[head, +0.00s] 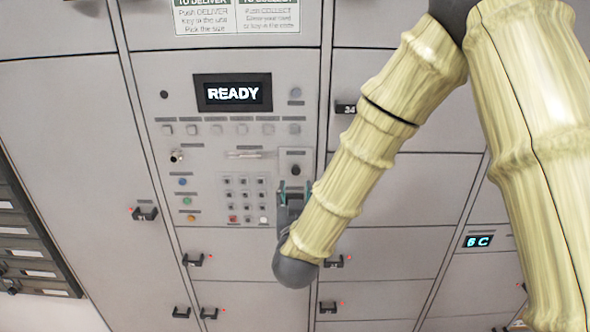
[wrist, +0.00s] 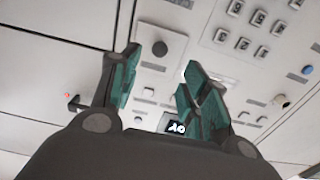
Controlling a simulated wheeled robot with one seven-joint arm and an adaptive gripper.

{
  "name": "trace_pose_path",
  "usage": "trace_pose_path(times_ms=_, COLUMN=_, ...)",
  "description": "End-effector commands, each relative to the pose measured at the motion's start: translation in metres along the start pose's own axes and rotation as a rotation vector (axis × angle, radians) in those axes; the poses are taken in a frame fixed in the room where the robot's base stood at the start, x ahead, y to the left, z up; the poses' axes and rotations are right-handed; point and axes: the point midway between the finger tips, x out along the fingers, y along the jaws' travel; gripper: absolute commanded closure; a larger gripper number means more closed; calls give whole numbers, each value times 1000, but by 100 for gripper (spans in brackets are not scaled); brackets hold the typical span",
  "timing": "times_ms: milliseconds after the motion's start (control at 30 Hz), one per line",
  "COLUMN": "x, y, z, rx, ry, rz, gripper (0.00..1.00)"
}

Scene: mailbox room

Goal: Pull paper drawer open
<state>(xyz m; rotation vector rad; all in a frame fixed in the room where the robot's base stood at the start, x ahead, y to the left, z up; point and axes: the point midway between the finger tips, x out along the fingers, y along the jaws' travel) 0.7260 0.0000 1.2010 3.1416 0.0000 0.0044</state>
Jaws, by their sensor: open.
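A small grey panel (head: 308,158) with a dark round knob (head: 295,170) sits at the right of the control panel; it looks like the paper drawer's front, though no label is readable. It appears flush with its surroundings. In the wrist view the knob (wrist: 159,48) shows between and beyond the fingertips. My gripper (head: 295,190) is just below the knob in the head view. In the wrist view its teal fingers (wrist: 163,60) are spread apart and hold nothing. Whether they touch the panel I cannot tell. My arm hides the area to the lower right.
A keypad (head: 245,198) and a screen reading READY (head: 233,92) are on the control panel to the left. Locker doors with black handles surround it, one handle (head: 145,213) at left. A dark slotted rack (head: 30,245) stands far left.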

Motion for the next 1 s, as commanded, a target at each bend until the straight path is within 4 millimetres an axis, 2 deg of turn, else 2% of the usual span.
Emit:
trace_pose_path(times_ms=500, x=78, y=2, z=-2, rx=0, ry=-2, rz=2, gripper=54)
trace_pose_path(times_ms=733, x=96, y=2, z=0, rx=0, ry=-2, rz=1, gripper=54)
trace_pose_path(times_ms=1000, x=99, y=1, z=2, rx=0, ry=-2, rz=0, gripper=54)
